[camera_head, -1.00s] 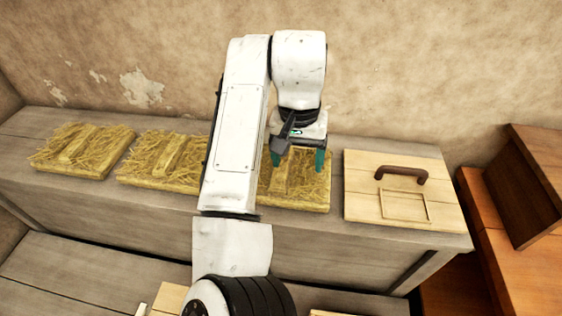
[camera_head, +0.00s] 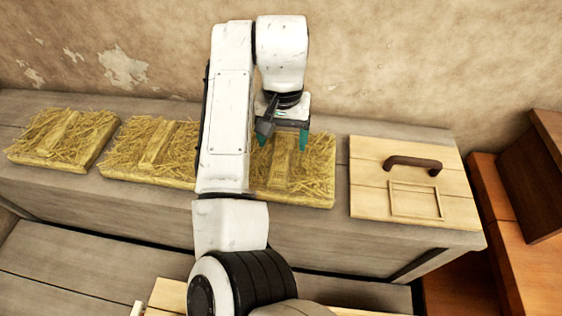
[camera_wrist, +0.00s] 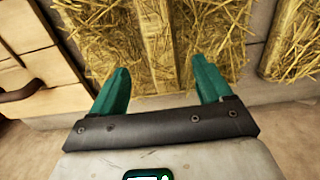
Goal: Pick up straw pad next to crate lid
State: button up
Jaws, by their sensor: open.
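The straw pad next to the crate lid (camera_head: 313,180) is a yellow straw slab with a raised wooden bar along its middle. It lies on a grey plank bench, left of the pale wooden crate lid (camera_head: 415,182) with its brown handle. My arm hides its left edge in the head view. My gripper (camera_head: 283,143) is open and empty over the pad's back part. In the wrist view the teal fingers (camera_wrist: 161,64) are spread to either side of the line of the pad's wooden bar (camera_wrist: 157,35). Whether they touch the pad I cannot tell.
Two similar straw pads lie further left, a middle one (camera_head: 130,165) and a far left one (camera_head: 40,150). A plaster wall (camera_head: 400,60) rises behind the bench. Reddish-brown wooden boxes (camera_head: 535,190) stand at the right.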

aim_at(281, 155)
notch_tip(281, 155, down, 5)
jog(key=shift+s+a+r+p, duration=0.1)
jog(key=shift+a+p, duration=0.05)
jog(key=shift+p, duration=0.3)
jog(key=shift+c, duration=0.2)
jog(key=c, duration=1.2)
jog(key=shift+c, duration=0.2)
